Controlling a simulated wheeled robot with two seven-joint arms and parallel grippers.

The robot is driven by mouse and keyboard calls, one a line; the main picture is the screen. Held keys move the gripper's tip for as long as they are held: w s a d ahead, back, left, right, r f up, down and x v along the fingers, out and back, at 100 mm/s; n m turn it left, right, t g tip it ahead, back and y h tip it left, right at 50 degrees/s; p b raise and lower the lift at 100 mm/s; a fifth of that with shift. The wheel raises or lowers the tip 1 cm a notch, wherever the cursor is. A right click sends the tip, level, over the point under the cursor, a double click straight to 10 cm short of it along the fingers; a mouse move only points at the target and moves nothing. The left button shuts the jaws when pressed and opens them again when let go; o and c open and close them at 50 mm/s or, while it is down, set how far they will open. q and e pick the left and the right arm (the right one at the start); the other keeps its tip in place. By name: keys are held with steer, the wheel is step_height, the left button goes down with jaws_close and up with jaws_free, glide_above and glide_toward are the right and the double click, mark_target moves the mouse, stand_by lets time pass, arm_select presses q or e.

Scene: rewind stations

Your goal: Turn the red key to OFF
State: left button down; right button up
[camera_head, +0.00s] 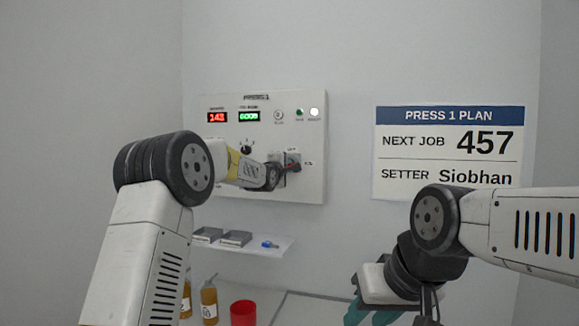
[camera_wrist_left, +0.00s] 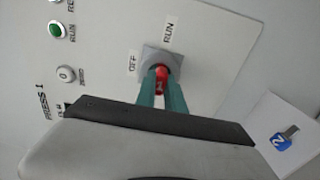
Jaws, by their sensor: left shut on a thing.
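The red key (camera_wrist_left: 161,74) sits in a square grey switch plate (camera_wrist_left: 150,57) on the press panel (camera_head: 310,150). The labels OFF (camera_wrist_left: 132,63) and RUN (camera_wrist_left: 168,32) are printed beside the plate. My left gripper (camera_wrist_left: 161,82) is shut on the red key, with its teal fingers on either side of it. In the head view my left arm reaches to the panel's lower right and covers much of the switch. Which label the key points to is hard to tell. My right gripper (camera_head: 372,314) hangs low at the bottom edge, its fingertips cut off.
A white shelf (camera_head: 255,248) below the panel holds grey trays (camera_head: 236,238) and a blue tag (camera_head: 270,244), marked 2 in the wrist view (camera_wrist_left: 281,142). Bottles (camera_head: 208,302) and a red cup (camera_head: 243,313) stand lower. A plan sign (camera_head: 448,115) hangs right of the panel.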

arm_select(q)
steer(key=n, duration=0.6)
steer(key=shift+f+n, duration=0.1)
steer(key=shift+n, duration=0.3)
steer(key=n, duration=0.6)
steer(key=shift+d+n, duration=0.1)
steer(key=shift+n, duration=0.2)
